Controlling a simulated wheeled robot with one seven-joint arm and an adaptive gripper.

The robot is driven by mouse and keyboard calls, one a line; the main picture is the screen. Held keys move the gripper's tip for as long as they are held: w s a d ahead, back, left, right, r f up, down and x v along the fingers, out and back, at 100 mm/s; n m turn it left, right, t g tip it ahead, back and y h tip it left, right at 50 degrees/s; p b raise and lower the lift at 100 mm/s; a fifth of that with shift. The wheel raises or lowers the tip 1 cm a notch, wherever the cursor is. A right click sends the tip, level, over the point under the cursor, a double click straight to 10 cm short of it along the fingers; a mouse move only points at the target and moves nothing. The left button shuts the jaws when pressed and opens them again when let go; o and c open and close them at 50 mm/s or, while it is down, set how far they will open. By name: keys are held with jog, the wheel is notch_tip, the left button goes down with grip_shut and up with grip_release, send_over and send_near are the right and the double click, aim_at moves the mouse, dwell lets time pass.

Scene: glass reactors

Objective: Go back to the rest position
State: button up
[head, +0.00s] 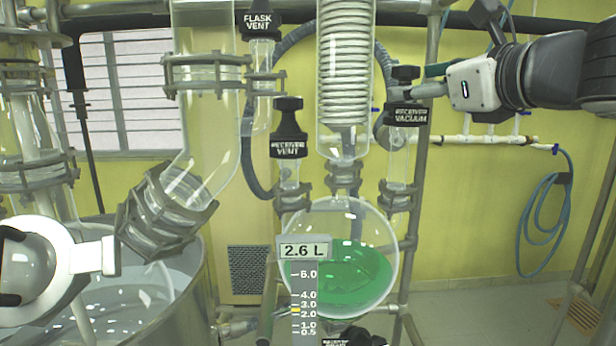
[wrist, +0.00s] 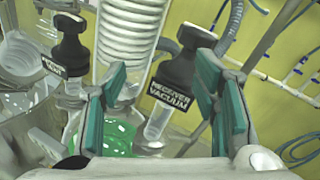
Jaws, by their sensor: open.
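My gripper (head: 428,80) is at the upper right in the head view, beside the black receiver vacuum valve (head: 406,112). In the wrist view my gripper (wrist: 163,65) is open, its teal-padded fingers spread and nothing gripped. The receiver vacuum valve (wrist: 172,85) shows between the fingers, nearer the right one. Whether a finger touches it I cannot tell. My arm reaches in from the right edge of the head view.
The receiver vent valve (head: 288,140) and flask vent valve (head: 260,22) stand left of my gripper. The glass coil condenser (head: 345,70) rises close by. The round receiver flask (head: 385,255) holds green liquid, with a 2.6 L label (head: 304,251). A blue hose (head: 522,230) hangs at right.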

jog(key=s+a+f+n+g, duration=0.3)
jog(key=s+f+n, duration=0.35)
jog(key=n, duration=0.25)
jog(key=s+a+f+n+g, duration=0.3)
jog(key=s+f+n+g, duration=0.15)
jog(key=f+n, duration=0.35)
jog(key=s+d+f+n+g+h, duration=0.3)
jog(key=s+d+f+n+h, duration=0.2)
jog(key=s+f+n, duration=0.5)
jog(key=shift+d+f+n+h, duration=0.3)
jog(key=shift+d+f+n, duration=0.6)
jog(key=shift+d, duration=0.2)
